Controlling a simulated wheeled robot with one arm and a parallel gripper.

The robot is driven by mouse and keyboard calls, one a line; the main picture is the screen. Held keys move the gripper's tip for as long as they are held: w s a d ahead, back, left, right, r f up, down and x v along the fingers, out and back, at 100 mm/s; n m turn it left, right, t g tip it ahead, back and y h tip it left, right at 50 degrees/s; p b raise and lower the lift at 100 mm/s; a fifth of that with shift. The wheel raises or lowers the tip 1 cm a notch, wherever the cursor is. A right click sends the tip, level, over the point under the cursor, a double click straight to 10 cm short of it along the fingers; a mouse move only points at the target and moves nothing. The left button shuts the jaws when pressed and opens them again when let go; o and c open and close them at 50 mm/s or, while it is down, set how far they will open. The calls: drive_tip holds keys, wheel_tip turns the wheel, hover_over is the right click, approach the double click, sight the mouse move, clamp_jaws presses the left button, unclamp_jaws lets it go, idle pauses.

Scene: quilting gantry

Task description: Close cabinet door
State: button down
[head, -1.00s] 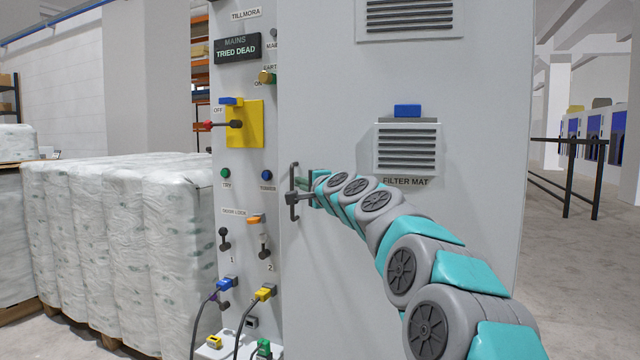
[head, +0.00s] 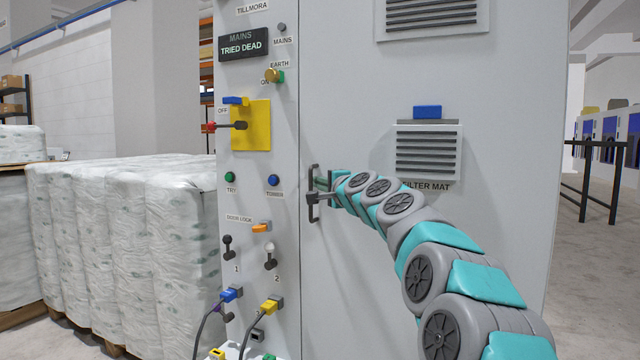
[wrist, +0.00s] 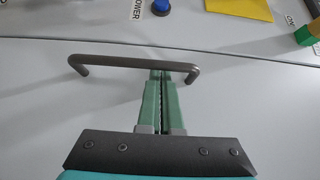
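The cabinet door (head: 360,270) is a large light-grey panel with louvred vents. Its left edge meets the control panel (head: 257,190) with only a thin seam showing, so it looks shut or nearly shut; any small gap is hard to tell. A dark bar handle (head: 314,210) stands near that edge, and it also crosses the wrist view (wrist: 110,63). My gripper (head: 326,188) is at the handle. In the wrist view its green fingers (wrist: 160,78) lie close together with a narrow slit between, tips at the bar. The bar does not appear clamped between them; exact contact is unclear.
The control panel carries switches, a yellow plate (head: 250,125) and plugged cables (head: 205,325) low down. Wrapped pallet loads (head: 120,240) stand at the left. A dark railing (head: 590,170) stands at the right, with open floor there.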

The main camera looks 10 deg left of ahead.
drive_tip(key=shift+w+d+f, duration=0.1)
drive_tip(key=shift+w+d, duration=0.2)
drive_tip(key=shift+d, duration=0.25)
drive_tip(key=shift+s+d, duration=0.1)
drive_tip(key=s+a+b+v, duration=0.1)
drive_tip(key=b+v, duration=0.1)
drive_tip(key=v, duration=0.5)
drive_tip(key=s+d+f+n+g+h, duration=0.25)
drive_tip(key=s+f+n+g, duration=0.25)
drive_tip(key=s+f, duration=0.7)
drive_tip(key=s+d+f+n+g+h, duration=0.1)
drive_tip(key=s+d+f+n+g, duration=0.3)
drive_tip(key=s+f, duration=0.8)
drive_tip(key=s+d+f+g+h, duration=0.2)
drive_tip(key=s+d+f, duration=0.4)
drive_tip(key=s, duration=0.4)
drive_tip(key=s+d+f+n+g+h, duration=0.1)
drive_tip(key=s+d+f+g+h, duration=0.1)
drive_tip(key=s+d+f, duration=0.4)
drive_tip(key=s+d+f+g+h, duration=0.3)
drive_tip(key=s+d+f, duration=0.3)
drive_tip(key=s, duration=0.8)
drive_tip(key=shift+s+d+n, duration=0.15)
drive_tip(key=shift+d+n, duration=0.25)
drive_tip(key=shift+d, duration=0.5)
